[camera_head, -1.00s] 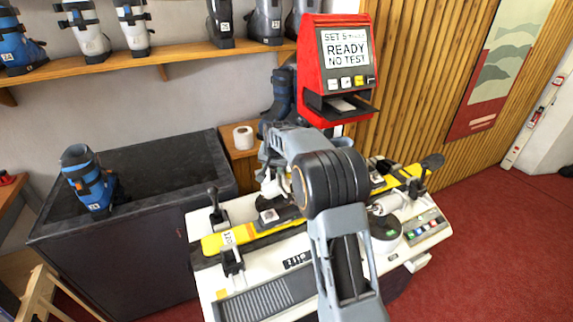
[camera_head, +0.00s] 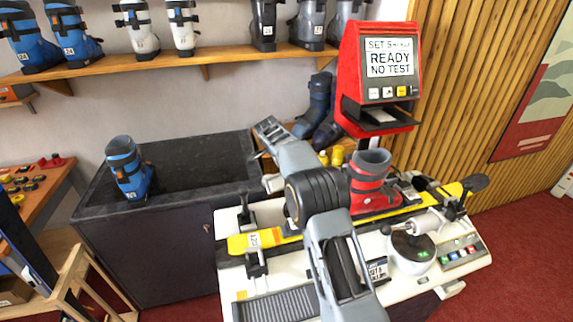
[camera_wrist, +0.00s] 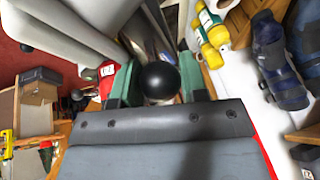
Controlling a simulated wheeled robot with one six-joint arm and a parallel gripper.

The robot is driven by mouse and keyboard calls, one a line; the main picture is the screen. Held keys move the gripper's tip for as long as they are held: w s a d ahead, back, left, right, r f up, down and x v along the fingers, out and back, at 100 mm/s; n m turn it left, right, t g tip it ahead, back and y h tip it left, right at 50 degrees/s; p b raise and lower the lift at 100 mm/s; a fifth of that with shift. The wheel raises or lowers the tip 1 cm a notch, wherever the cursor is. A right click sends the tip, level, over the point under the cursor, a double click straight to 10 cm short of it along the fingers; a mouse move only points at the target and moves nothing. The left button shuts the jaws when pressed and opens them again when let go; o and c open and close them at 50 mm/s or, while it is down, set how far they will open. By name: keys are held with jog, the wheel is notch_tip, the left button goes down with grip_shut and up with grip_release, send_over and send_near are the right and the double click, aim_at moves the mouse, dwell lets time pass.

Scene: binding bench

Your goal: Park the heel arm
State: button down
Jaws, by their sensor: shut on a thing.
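In the wrist view my gripper (camera_wrist: 158,90) has its two green-padded fingers on either side of a black ball knob (camera_wrist: 160,80), closed on it. The knob looks like the end of the heel arm, but the arm itself is hidden behind my gripper and wrist in the head view. A red boot (camera_head: 374,185) stands upright on a yellow ski (camera_head: 262,240) clamped across the white test bench (camera_head: 275,265). My arm crosses in front of the bench, left of the boot.
A red tester screen (camera_head: 389,56) reads "READY NO TEST". A round dial unit with a cylinder (camera_head: 412,250) sits at the bench's right. A dark counter (camera_head: 190,160) with a blue boot (camera_head: 127,170) is at left. Yellow bottles (camera_head: 337,155) and dark blue boots (camera_head: 318,105) stand behind.

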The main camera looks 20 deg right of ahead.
jog(key=shift+w+a+r+m+g+p, duration=0.15)
jog(key=shift+w+m+g+p, duration=0.55)
jog(key=shift+w+m+p, duration=0.7)
jog(key=shift+s+p, duration=0.25)
jog(key=shift+p, duration=0.05)
jog(key=c, duration=0.7)
grip_release()
jog(key=shift+v, duration=3.65)
jog(key=shift+s, duration=0.1)
